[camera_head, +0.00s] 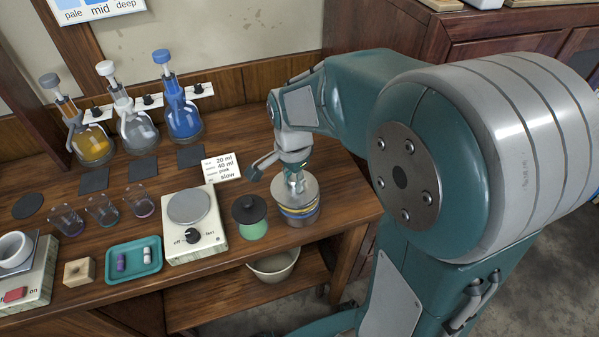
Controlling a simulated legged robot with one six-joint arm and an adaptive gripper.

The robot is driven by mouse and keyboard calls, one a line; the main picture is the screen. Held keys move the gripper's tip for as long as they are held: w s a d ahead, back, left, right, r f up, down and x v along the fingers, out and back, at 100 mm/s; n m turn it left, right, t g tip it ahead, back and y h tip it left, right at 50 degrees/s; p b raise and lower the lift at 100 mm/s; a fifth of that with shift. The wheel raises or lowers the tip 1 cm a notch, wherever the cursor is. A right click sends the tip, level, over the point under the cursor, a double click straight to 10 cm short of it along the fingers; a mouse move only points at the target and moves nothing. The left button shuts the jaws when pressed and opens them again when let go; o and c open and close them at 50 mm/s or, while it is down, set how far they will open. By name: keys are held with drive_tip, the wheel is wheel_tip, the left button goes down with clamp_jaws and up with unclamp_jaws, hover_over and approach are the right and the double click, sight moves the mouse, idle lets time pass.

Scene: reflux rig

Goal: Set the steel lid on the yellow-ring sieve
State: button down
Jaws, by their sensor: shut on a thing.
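The steel lid (309,191) is a round grey disc at the right end of the bench. My gripper (296,186) reaches down over its middle and is shut on it, seemingly by a handle that the fingers mostly hide. The lid is roughly level, directly over the yellow-ring sieve (300,213), which shows as a yellow band with blue near it. The lid covers the sieve's opening. I cannot tell whether it rests on the rim or hangs just above it.
A green jar with a black lid (249,209) stands just left of the sieve. A stirrer plate (195,236), a teal tray (134,261) and small glasses lie further left. Three flasks (184,118) stand behind. The bench's right edge is near the sieve.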

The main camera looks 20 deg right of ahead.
drive_tip(key=shift+a+r, duration=0.15)
drive_tip(key=shift+d+r, duration=0.55)
drive_tip(key=shift+d, duration=0.25)
drive_tip(key=shift+r, duration=0.35)
drive_tip(key=shift+s+a+r, duration=0.1)
drive_tip(key=shift+a, duration=0.75)
drive_tip(key=shift+d+f, duration=0.25)
drive_tip(key=shift+d, duration=0.35)
drive_tip(key=shift+d+f, duration=0.25)
drive_tip(key=shift+d, duration=0.35)
drive_tip(key=shift+a, duration=0.5)
drive_tip(key=shift+f, duration=0.1)
drive_tip(key=shift+a+f, duration=0.1)
drive_tip(key=shift+a, duration=0.05)
drive_tip(key=shift+f, duration=0.15)
